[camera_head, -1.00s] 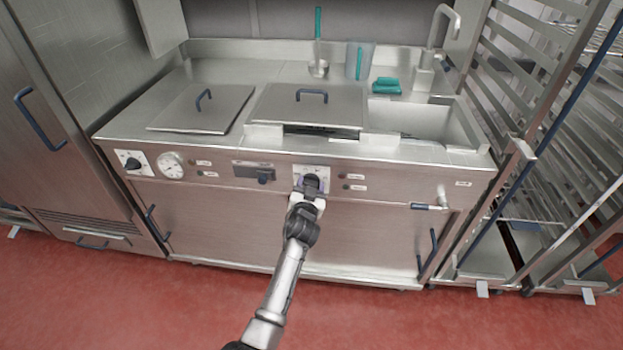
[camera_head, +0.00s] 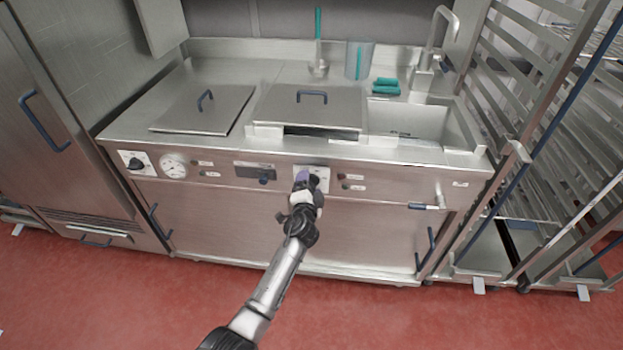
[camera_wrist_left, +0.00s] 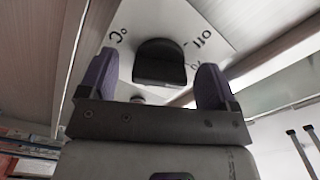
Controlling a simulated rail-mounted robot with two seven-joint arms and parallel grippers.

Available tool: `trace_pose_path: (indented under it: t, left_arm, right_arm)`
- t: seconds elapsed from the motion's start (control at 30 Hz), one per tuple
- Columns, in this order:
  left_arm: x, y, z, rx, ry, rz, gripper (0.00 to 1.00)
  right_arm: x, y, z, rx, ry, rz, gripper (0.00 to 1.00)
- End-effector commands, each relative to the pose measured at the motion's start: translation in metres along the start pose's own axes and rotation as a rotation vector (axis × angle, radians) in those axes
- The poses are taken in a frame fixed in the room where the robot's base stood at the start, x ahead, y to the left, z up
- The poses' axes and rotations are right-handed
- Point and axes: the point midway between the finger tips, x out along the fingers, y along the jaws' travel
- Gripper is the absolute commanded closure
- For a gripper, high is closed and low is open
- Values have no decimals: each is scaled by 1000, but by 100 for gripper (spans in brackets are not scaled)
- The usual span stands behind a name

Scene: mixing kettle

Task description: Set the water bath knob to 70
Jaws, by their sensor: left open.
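In the left wrist view, a dark knob (camera_wrist_left: 160,62) sits on a white dial plate (camera_wrist_left: 205,30) with a °C mark and partly cut-off numbers. My left gripper (camera_wrist_left: 155,82) is open, with one purple finger on each side of the knob. Narrow gaps show between the knob and the fingers. In the head view, my left gripper (camera_head: 303,177) is at the white dial plate (camera_head: 323,173) on the kettle unit's front panel, hiding most of the knob. I cannot read the knob's setting. My right gripper is not in view.
Another black knob (camera_head: 136,163) and a round gauge (camera_head: 173,166) are at the panel's left. A dark control (camera_head: 264,179) is left of my gripper. A lever valve (camera_head: 425,206) is at the right. A wire rack trolley (camera_head: 520,165) stands right of the unit.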

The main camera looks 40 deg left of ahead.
Motion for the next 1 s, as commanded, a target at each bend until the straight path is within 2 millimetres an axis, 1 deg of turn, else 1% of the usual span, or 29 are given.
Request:
trace_pose_path:
  t: [0.17, 0.6, 0.8, 1.0]
  left_arm:
    - [-11, -1, -1, -1, 0, 1, 16]
    - [-60, 0, 0, -2, 0, 1, 16]
    - [-69, 0, 0, -2, 0, 1, 16]
    - [-70, 0, 0, -2, 0, 0, 16]
  right_arm:
    - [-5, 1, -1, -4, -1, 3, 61]
    - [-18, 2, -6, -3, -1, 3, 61]
    - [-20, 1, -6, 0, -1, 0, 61]
    - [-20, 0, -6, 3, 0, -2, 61]
